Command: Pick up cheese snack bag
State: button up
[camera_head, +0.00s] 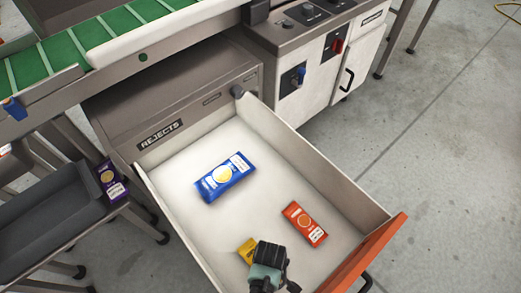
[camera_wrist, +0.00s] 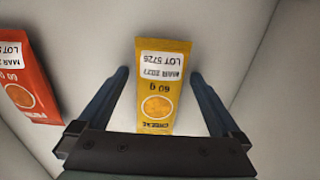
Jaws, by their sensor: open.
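The cheese snack bag (camera_wrist: 160,85) is yellow with a white label, and lies flat on the floor of the open rejects drawer (camera_head: 185,160). In the wrist view my gripper (camera_wrist: 158,82) is open, with one finger on each side of the bag and a gap on both sides. In the head view the yellow bag (camera_head: 247,250) is partly hidden behind my gripper (camera_head: 266,262), near the drawer's front left. The lower end of the bag is hidden by the gripper body in the wrist view.
An orange-red bag (camera_head: 304,224) lies right of the yellow one, and a blue bag (camera_head: 225,176) lies farther back in the drawer. The drawer's right wall (camera_head: 310,160) and orange front (camera_head: 365,258) stand around them. A purple bag (camera_head: 110,180) is outside, at left.

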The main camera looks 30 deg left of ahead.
jog(key=c, duration=1.3)
